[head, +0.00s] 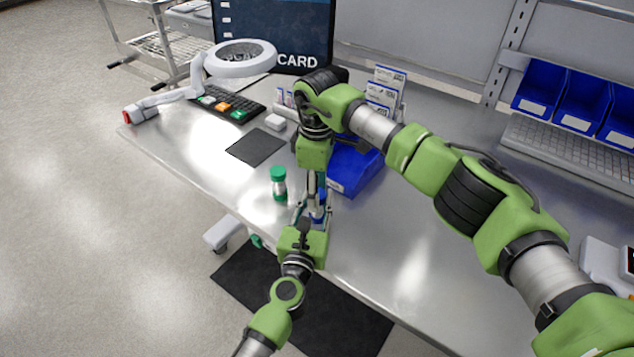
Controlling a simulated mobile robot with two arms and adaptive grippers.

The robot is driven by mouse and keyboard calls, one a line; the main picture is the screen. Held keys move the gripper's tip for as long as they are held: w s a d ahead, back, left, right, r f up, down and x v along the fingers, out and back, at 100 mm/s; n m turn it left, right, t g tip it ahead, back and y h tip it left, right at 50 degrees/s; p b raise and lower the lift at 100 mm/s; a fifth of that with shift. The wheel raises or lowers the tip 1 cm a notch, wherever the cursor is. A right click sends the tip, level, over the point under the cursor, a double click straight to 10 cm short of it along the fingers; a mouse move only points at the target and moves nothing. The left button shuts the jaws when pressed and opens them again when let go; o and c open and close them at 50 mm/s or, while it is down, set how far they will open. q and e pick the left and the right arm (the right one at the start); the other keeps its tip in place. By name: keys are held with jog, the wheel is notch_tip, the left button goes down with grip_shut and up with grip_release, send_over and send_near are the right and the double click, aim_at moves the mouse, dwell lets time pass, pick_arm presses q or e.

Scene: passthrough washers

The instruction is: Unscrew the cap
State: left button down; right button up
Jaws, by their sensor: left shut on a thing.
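My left gripper (316,207) reaches in from the bottom and is shut on a small container with blue on it (319,214), near the table's front edge. The fingers hide much of this container, and its cap cannot be made out. My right gripper (317,185) comes down from above, its fingers pointing at the top of the held container. I cannot tell whether the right fingers are open or shut, or whether they touch it. A second small bottle with a green cap (279,185) stands upright on the table, left of both grippers.
A blue bin (352,168) stands close behind the grippers on the metal table (400,262). Blue bins (583,97) line the right. The table's front middle is clear.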

jog(key=c, duration=1.2)
jog(key=o, duration=1.3)
jog(key=shift+c, duration=0.2)
notch_tip(320, 180, up, 8)
jog(key=shift+f, duration=0.15)
jog(key=shift+c, duration=0.3)
jog(key=shift+f, duration=3.85)
